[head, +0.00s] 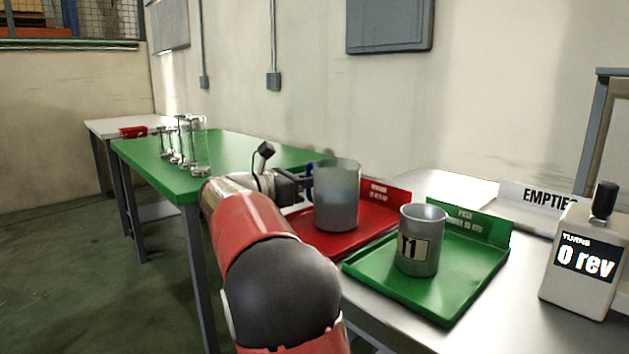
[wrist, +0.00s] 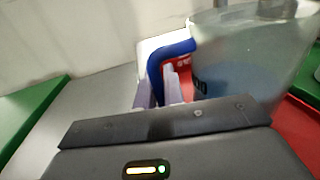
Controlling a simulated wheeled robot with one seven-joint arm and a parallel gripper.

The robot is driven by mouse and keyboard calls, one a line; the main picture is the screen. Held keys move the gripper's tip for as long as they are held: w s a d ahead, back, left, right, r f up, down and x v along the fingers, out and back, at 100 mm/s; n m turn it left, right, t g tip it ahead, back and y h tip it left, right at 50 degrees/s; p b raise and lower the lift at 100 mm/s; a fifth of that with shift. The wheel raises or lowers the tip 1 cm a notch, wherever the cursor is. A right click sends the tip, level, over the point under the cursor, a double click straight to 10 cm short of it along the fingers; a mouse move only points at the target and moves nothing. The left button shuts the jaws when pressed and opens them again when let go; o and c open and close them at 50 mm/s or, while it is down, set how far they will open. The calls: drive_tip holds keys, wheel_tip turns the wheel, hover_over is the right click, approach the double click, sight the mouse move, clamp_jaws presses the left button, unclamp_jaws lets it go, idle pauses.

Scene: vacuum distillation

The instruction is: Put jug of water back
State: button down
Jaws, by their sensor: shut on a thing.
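The jug of water (head: 337,196) is a clear, greyish cylinder, upright over the red tray (head: 318,244) in the head view. Whether its base touches the tray is unclear. In the wrist view the jug (wrist: 245,65) fills the upper right, with a blue handle (wrist: 170,58) on its left. My gripper (head: 304,186) reaches the jug from the left and is shut on the blue handle. In the wrist view the fingers (wrist: 163,92) show pale around the handle's lower part. The fingertips are partly hidden.
A grey cup marked T1 (head: 419,240) stands on the green tray (head: 440,292), right of the jug. A device reading "0 rev" (head: 584,262) stands at the right. Several glass cylinders (head: 200,148) stand on the green table (head: 240,152) at left. An EMPTIES sign (head: 540,196) stands behind.

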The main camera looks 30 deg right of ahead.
drive_tip(key=c, duration=2)
unclamp_jaws()
drive_tip(key=shift+f, duration=0.15)
drive_tip(key=o, duration=0.5)
drive_tip(key=shift+r, duration=0.2)
drive_tip(key=a, duration=0.8)
drive_tip(key=w+a, duration=0.1)
drive_tip(key=a, duration=0.3)
drive_tip(key=shift+f, duration=0.1)
